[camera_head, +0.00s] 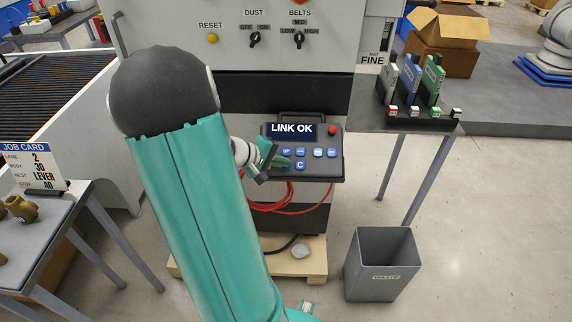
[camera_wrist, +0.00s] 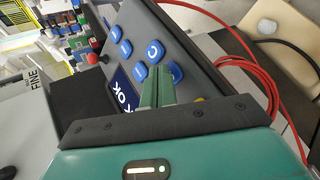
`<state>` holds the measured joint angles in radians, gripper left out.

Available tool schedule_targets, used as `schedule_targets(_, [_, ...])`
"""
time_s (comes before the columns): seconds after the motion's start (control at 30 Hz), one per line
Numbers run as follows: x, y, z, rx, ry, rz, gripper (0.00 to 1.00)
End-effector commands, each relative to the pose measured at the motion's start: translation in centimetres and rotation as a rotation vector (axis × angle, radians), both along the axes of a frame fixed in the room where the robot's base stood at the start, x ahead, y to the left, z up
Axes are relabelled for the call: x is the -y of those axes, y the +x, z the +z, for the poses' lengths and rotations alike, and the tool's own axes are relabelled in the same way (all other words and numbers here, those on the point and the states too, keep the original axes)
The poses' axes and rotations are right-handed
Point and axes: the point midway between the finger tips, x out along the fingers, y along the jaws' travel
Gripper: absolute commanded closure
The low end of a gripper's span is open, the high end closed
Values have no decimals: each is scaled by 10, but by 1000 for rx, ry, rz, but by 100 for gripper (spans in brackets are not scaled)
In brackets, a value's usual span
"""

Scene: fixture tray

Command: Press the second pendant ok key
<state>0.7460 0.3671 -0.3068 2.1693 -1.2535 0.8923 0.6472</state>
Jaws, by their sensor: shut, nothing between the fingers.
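The pendant (camera_head: 327,168) is a dark box mounted on the front of the machine. Its lit screen (camera_head: 291,130) reads LINK OK. Below are several blue keys (camera_head: 318,153), a key marked C (camera_head: 300,166) and a red button (camera_head: 334,129). Most other key labels are too small to read. My gripper (camera_head: 286,162) is shut and empty at the pendant's left keys. In the wrist view the green fingers (camera_wrist: 156,84) are together, close to the C key (camera_wrist: 155,51) and a blue key (camera_wrist: 175,72). I cannot tell whether they touch any key.
Red cable (camera_head: 275,206) hangs below the pendant. A grey waste bin (camera_head: 365,268) stands at the lower right. A rack (camera_head: 420,121) of coloured units sits on the right table. The left table holds a job card (camera_head: 27,168) and brass parts (camera_head: 20,208).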

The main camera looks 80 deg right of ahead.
Motion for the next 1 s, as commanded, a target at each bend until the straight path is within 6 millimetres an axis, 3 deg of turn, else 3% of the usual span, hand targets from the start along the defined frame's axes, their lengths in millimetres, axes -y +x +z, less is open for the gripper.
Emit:
schedule_targets(0.57, [-6, -1, 12, 1, -1, -1, 100])
schedule_targets(1.0, [-25, -5, 44, 2, -2, 0, 100])
